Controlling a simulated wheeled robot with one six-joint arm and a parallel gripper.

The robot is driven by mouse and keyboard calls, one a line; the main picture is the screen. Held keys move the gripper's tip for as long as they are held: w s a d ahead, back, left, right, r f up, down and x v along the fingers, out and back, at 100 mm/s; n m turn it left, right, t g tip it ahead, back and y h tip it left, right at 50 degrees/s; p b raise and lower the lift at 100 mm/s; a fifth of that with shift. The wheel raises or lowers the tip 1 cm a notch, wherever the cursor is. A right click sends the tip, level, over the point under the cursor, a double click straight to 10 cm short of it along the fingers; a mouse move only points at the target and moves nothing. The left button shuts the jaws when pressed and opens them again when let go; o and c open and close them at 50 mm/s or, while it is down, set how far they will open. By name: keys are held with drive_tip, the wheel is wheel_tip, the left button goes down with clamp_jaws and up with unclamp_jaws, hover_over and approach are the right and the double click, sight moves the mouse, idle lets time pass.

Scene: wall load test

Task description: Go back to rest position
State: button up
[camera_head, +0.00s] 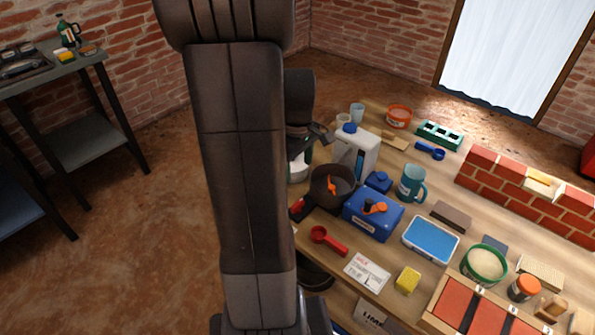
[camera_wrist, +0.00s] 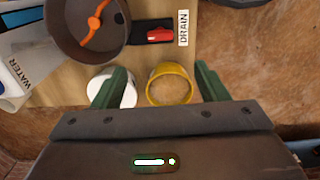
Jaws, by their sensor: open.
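My gripper shows in the wrist view (camera_wrist: 158,88) with its two green fingers spread apart and nothing between them that I can see held. Below it lie a white round container (camera_wrist: 127,90), partly behind the left finger, and a yellow-rimmed tub (camera_wrist: 172,84) of tan material. I cannot tell how far above them the fingers are. In the head view my arm crosses the middle of the picture, and the gripper is mostly hidden near the table's left edge, beside a dark pot (camera_head: 333,186) with an orange thing in it.
The wooden table (camera_head: 312,226) is crowded: a white jug (camera_head: 357,152), a blue box (camera_head: 373,216), a teal mug (camera_head: 412,183), a green tub (camera_head: 485,262) and a small brick wall (camera_head: 515,188). A dark side table (camera_head: 85,140) stands left. Floor (camera_head: 130,240) between is clear.

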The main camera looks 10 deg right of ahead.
sight(298, 203)
idle(0.3)
wheel_tip(298, 203, down, 14)
drive_tip(key=b, duration=0.3)
drive_tip(key=shift+r, duration=0.15)
idle(0.4)
drive_tip(key=shift+m, duration=0.3)
drive_tip(key=m+b, duration=0.1)
drive_tip(key=m, duration=0.7)
drive_tip(key=shift+m+b, duration=0.3)
drive_tip(key=shift+b, duration=0.1)
drive_tip(key=m+b, duration=0.2)
drive_tip(key=m, duration=0.5)
drive_tip(key=shift+m, duration=1)
idle(0.5)
